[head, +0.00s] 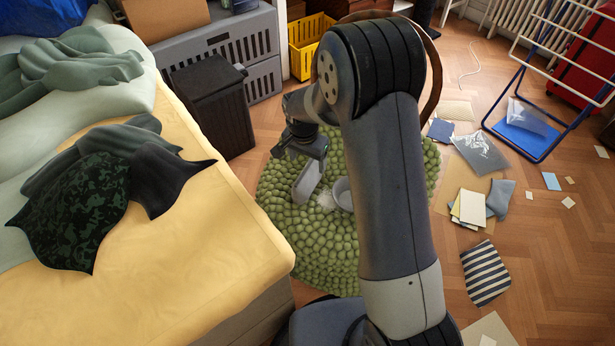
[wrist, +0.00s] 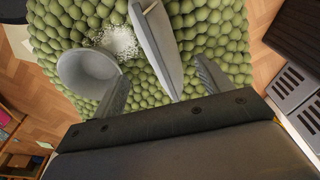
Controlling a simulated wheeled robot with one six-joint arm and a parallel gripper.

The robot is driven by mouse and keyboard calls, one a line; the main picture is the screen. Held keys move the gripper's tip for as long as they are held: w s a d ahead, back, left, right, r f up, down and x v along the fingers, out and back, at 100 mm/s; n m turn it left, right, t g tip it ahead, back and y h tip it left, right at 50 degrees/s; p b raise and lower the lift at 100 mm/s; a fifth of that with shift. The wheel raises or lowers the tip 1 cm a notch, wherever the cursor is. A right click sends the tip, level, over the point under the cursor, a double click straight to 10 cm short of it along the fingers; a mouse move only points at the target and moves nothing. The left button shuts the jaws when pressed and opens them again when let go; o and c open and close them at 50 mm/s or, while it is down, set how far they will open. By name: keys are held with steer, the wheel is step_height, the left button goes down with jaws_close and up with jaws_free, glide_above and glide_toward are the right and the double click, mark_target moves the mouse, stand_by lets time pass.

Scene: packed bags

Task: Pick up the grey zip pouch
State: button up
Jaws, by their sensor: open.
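The grey zip pouch (head: 307,182) is on the green pebbled rug, below my gripper (head: 303,152). In the wrist view the pouch (wrist: 157,50) looks like a narrow, pointed grey shape with a small pale tab near its far end. My gripper (wrist: 161,74) is open, with one finger to each side of the pouch's near end. The pouch lies nearer the right finger, and I cannot tell whether they touch. My arm hides part of the rug in the head view.
A grey bowl (wrist: 87,72) stands on the rug (head: 318,235) close to the left finger, beside a white granular spill (wrist: 117,42). A bed (head: 215,235) with dark clothes borders the left. A black bin (head: 213,105) stands behind. Papers and a striped cloth (head: 486,273) litter the right floor.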

mark_target(308, 174)
steer(key=f, duration=0.2)
steer(key=f+b, duration=0.1)
steer(key=f, duration=0.2)
steer(key=w+f, duration=0.1)
steer(key=f, duration=0.2)
steer(key=shift+d+f+b, duration=0.2)
steer(key=shift+b, duration=0.1)
steer(key=shift+c, duration=0.4)
steer(key=shift+r, duration=0.1)
steer(key=c, duration=1.4)
